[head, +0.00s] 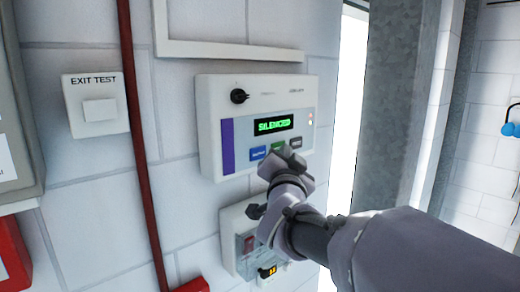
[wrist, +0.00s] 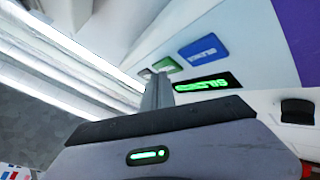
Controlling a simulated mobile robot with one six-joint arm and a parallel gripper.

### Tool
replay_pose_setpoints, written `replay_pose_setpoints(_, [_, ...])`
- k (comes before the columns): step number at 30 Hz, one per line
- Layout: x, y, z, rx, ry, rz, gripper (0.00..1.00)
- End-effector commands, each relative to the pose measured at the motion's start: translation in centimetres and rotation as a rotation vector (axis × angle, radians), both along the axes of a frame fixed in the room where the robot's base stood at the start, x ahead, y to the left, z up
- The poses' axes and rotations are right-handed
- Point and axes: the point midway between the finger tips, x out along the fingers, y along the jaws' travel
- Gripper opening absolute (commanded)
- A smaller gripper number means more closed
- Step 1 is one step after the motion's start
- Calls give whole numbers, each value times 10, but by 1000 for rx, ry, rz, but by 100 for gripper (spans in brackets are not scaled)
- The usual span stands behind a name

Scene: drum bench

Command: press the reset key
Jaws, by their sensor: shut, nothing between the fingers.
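A white control panel (head: 215,115) on the wall has a lit display (head: 274,125) reading SILENCED in green. Below the display is a row of keys: a blue key (head: 257,153), a green key (head: 277,146) and a dark grey key (head: 296,142). Their labels are too small to read, so I cannot tell which is reset. My gripper (head: 283,153) is shut and empty, its tip in front of the row near the green and grey keys. In the wrist view the shut fingers (wrist: 158,90) point towards the green key (wrist: 167,65), beside the blue key (wrist: 204,48). Contact cannot be told.
A black knob (head: 239,96) sits at the panel's upper left. A smaller box (head: 243,238) is below the panel. A red pipe (head: 138,130) and an EXIT TEST plate (head: 96,104) are to the left. A grey pillar (head: 388,110) stands to the right.

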Motion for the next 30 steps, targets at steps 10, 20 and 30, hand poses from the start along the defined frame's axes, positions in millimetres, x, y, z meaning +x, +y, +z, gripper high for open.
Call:
replay_pose_setpoints(10, [2, 2, 0, 0, 0, 0, 0])
replay_pose_setpoints(20, [-8, -6, -1, 0, -1, -1, 0])
replay_pose_setpoints(30, [-20, -15, -2, 1, -3, -1, 0])
